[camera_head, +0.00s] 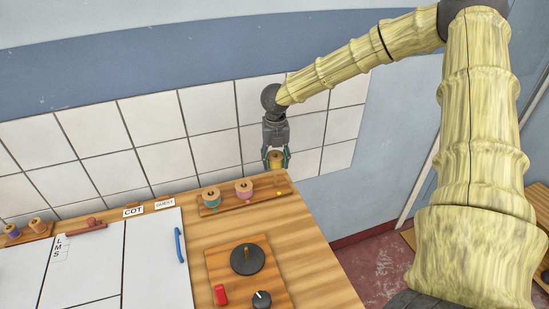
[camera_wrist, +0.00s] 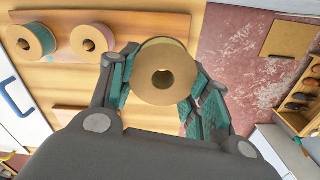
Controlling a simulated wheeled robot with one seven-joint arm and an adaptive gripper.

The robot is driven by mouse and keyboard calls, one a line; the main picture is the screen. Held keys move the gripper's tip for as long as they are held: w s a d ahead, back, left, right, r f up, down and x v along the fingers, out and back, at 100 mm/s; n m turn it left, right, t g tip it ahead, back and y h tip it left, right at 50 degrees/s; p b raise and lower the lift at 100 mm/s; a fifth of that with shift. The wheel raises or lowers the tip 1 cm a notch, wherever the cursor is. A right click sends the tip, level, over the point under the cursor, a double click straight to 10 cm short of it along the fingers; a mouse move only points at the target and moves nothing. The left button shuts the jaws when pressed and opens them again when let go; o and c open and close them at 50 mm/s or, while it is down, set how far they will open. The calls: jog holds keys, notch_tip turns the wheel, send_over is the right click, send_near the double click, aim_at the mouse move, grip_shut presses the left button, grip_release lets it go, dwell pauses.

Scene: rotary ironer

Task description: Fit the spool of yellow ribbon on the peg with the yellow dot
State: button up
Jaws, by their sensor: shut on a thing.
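The spool of yellow ribbon (camera_head: 276,160) is held between the fingers of my gripper (camera_head: 277,158), in the air above the right end of the wooden peg rack (camera_head: 228,205). In the wrist view the spool (camera_wrist: 150,84) shows its tan round face and dark centre hole, with the teal fingers of my gripper (camera_wrist: 160,88) on either side. A yellow dot (camera_head: 281,194) shows on the rack's right end, below the spool. The peg by it is not clearly visible. In the wrist view the spool hides that part of the rack.
A teal spool (camera_head: 211,197) and a pink spool (camera_head: 243,190) sit on the rack to the left. The tiled wall (camera_head: 210,110) is close behind.

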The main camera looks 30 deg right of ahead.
jog(key=shift+p, duration=0.4)
jog(key=shift+f+b, duration=0.8)
jog(key=shift+f, duration=1.25)
jog(key=shift+f+b, duration=0.3)
jog(key=shift+f, duration=1.8)
dwell(0.8)
jog(key=o, duration=1.7)
jog(key=shift+o, duration=0.2)
notch_tip(320, 180, up, 9)
jog(key=p, duration=0.7)
